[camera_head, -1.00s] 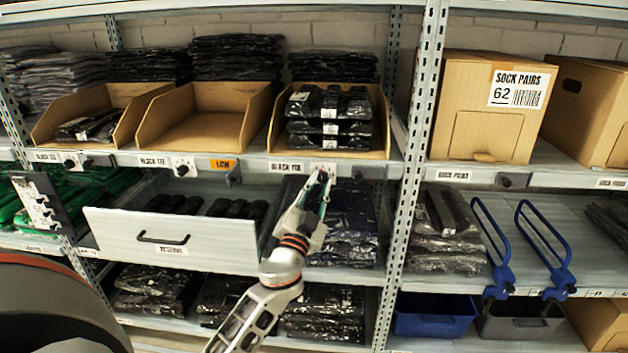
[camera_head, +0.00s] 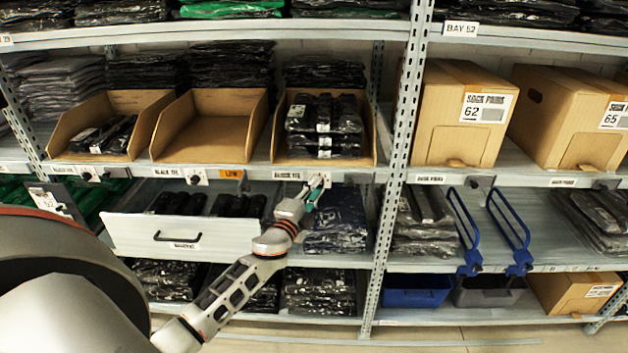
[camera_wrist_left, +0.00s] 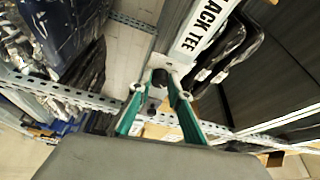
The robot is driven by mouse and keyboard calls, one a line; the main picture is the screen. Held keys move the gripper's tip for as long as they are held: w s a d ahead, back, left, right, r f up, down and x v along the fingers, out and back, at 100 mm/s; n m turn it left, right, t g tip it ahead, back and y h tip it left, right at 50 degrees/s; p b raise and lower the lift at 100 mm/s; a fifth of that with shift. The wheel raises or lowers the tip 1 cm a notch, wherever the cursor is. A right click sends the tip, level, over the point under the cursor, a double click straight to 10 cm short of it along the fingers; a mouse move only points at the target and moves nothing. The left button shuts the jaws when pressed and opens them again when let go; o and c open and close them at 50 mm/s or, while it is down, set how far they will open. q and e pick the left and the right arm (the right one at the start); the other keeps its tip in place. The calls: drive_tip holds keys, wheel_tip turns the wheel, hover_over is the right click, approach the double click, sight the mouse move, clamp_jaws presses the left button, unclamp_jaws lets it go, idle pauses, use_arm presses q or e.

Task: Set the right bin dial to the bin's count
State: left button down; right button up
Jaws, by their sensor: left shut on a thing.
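The right bin (camera_head: 370,135) is an open-front tan tray on the shelf, holding several stacked black bagged tees (camera_head: 324,125). Below its front is a white label (camera_head: 288,176) on the shelf edge. My left gripper (camera_head: 317,186) reaches up to that edge, just right of the label, and covers the dial in the head view. In the left wrist view the dark dial knob (camera_wrist_left: 160,77) sits below the "BLACK TEE" label (camera_wrist_left: 203,28), between the green-sided fingers of the gripper (camera_wrist_left: 155,92), which are shut on it. The dial's reading cannot be made out. My right gripper is not in view.
An empty middle bin (camera_head: 203,135) and a left bin (camera_head: 60,135) with a few bags stand alongside. A pulled-out drawer (camera_head: 135,236) juts out left of my left gripper. A perforated upright post (camera_head: 398,170) stands to the right.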

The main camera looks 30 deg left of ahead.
use_arm(q)
drive_tip(key=shift+m+p, duration=0.4)
drive_tip(key=shift+p, duration=0.15)
drive_tip(key=c, duration=1.9)
unclamp_jaws()
drive_tip(key=s, duration=0.4)
drive_tip(key=s+d, duration=0.1)
drive_tip(key=s, duration=0.3)
drive_tip(key=s+d, duration=0.1)
drive_tip(key=s, duration=0.3)
drive_tip(key=shift+f, duration=0.2)
drive_tip(key=s+d+f+n+g+h, duration=0.2)
drive_tip(key=s+d+f+n, duration=0.1)
drive_tip(key=s+d+f, duration=0.4)
drive_tip(key=s+d+f+n+g+h, duration=0.1)
drive_tip(key=s+d+f+n+g, duration=0.2)
drive_tip(key=s+d+f, duration=0.4)
drive_tip(key=s+d+f+n+g+h, duration=0.2)
drive_tip(key=s+d+f+n, duration=0.3)
drive_tip(key=s+d+f, duration=0.2)
drive_tip(key=shift+s+d+f+g+h, duration=0.1)
drive_tip(key=shift+d+f+g+h, duration=0.05)
drive_tip(key=shift+f, duration=0.45)
drive_tip(key=shift+s+d+f+g+h, duration=0.1)
drive_tip(key=shift+f+g+h, duration=0.05)
drive_tip(key=shift+f, duration=0.45)
